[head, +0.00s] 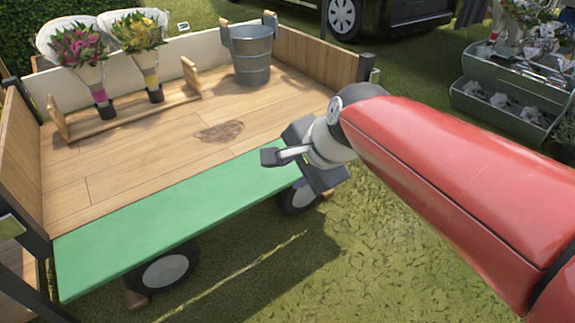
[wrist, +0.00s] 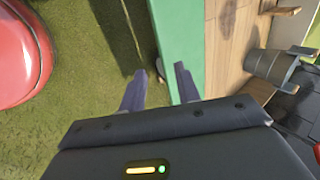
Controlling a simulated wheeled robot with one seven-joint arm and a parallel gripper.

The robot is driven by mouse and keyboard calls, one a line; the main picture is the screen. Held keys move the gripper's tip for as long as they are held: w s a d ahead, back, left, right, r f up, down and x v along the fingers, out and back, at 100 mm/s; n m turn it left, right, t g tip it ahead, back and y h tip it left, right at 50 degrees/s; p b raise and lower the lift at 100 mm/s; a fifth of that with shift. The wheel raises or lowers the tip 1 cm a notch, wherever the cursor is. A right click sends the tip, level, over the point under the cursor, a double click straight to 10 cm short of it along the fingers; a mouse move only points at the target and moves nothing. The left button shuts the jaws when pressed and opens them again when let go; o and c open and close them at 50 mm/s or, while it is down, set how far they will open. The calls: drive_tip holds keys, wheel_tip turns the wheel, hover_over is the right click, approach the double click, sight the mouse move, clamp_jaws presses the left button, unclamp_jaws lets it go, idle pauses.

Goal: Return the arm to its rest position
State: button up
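My gripper (head: 270,156) is at the end of my red arm, over the right end of the green front board (head: 170,220) of a wooden cart. In the wrist view, my gripper's two fingers (wrist: 158,88) are spread apart with nothing between them. Grass and the edge of the green board (wrist: 180,40) show below and beyond the fingers. The arm reaches in from the right side of the head view.
The cart bed (head: 150,140) holds a metal bucket (head: 252,55) at the back right. Two bouquets (head: 78,45) (head: 138,33) stand in a wooden rack (head: 130,117) at the back left. A tiered planter (head: 510,90) stands at the right. Grass in front is clear.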

drive_tip(key=shift+s+d+r, duration=0.25)
drive_tip(key=shift+s+r, duration=0.05)
drive_tip(key=shift+r, duration=0.3)
drive_tip(key=s+d+n+h+p, duration=0.3)
drive_tip(key=s+d+n+p, duration=0.3)
drive_tip(key=s+d+n, duration=0.4)
drive_tip(key=shift+s+d+n+h, duration=0.2)
drive_tip(key=shift+d+n+h, duration=0.25)
drive_tip(key=shift+d, duration=0.3)
drive_tip(key=shift+r, duration=0.15)
idle(0.3)
